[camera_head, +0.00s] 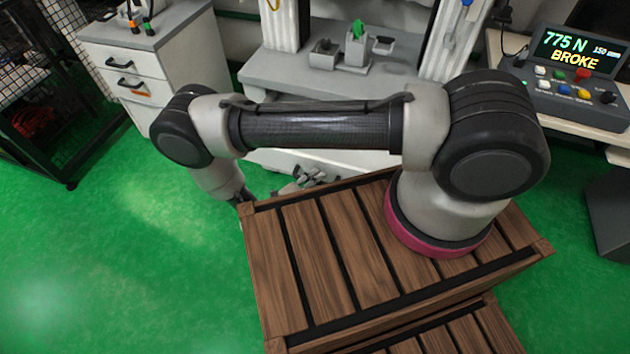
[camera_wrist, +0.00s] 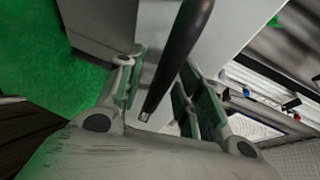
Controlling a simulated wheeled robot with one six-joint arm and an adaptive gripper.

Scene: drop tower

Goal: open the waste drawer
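The waste drawer seems to be the white front (camera_head: 350,165) low on the testing machine, under its grey table. My arm and the wooden crate partly hide it in the head view. A long dark bar handle (camera_wrist: 178,50) shows in the wrist view against a pale panel (camera_wrist: 145,25). My gripper (camera_wrist: 163,72) has its two fingers apart, one on each side of the bar. The bar lies closer to the right finger; I cannot tell whether it touches. In the head view my gripper (camera_head: 303,182) is small, just beyond the crate's far edge.
A slatted wooden crate (camera_head: 315,250) fills the near middle. A white drawer cabinet (camera_head: 140,70) and a black mesh cage (camera_head: 40,130) stand left. A console (camera_head: 575,75) reading "775 N BROKE" is at right. Green floor (camera_head: 120,240) is clear at left.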

